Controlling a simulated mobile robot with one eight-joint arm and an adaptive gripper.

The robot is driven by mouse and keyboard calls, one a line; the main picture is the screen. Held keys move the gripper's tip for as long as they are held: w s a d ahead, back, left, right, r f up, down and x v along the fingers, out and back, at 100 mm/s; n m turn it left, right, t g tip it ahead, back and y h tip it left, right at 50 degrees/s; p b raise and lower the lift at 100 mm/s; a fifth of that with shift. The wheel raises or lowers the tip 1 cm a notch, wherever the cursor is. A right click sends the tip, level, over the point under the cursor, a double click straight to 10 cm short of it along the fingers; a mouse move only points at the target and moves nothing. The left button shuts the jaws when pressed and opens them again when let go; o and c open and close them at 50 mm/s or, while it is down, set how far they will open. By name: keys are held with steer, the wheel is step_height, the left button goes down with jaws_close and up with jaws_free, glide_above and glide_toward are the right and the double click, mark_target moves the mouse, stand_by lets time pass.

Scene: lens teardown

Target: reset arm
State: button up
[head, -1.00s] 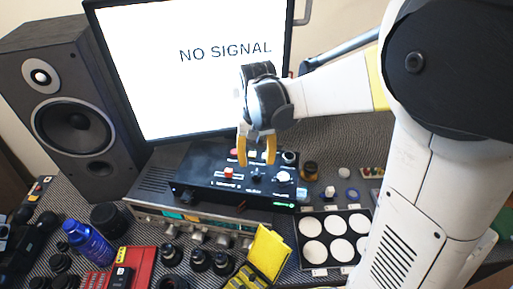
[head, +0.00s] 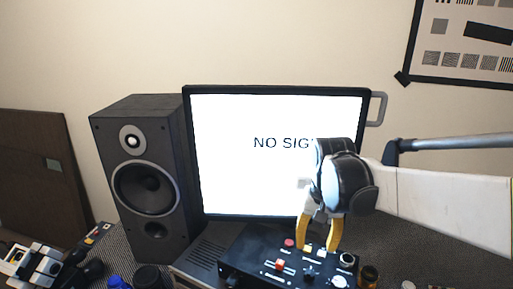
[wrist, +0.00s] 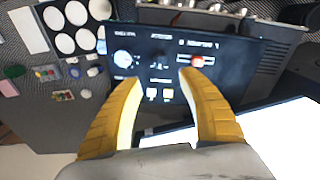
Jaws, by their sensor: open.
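My gripper (head: 320,246) is open and empty, its two yellow fingers pointing down over the black control box (head: 248,262) in front of the monitor. In the wrist view my gripper (wrist: 160,84) has its fingers spread over the face of the black control box (wrist: 140,42). A white knob, a red slider cap and two pale buttons show on that face. Nothing is between the fingertips apart from the box's panel behind them. I cannot tell whether the fingertips touch the panel.
A monitor (head: 235,180) reading "NO SIGNAL" stands behind my gripper. A black speaker (head: 146,205) stands left of it. A tray of white discs (wrist: 84,44) lies beside the box. Small bottles and caps crowd the front edge. Open wall space is above the monitor.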

steer(key=s+f+n+t+b, duration=0.1)
steer(key=s+n+t+b, duration=0.2)
steer(key=s, duration=0.9)
steer(key=t, duration=0.3)
steer(key=shift+s+f+t+b, duration=0.15)
steer(key=shift+f+t+b, duration=0.15)
steer(key=shift+t, duration=0.1)
stand_by(0.8)
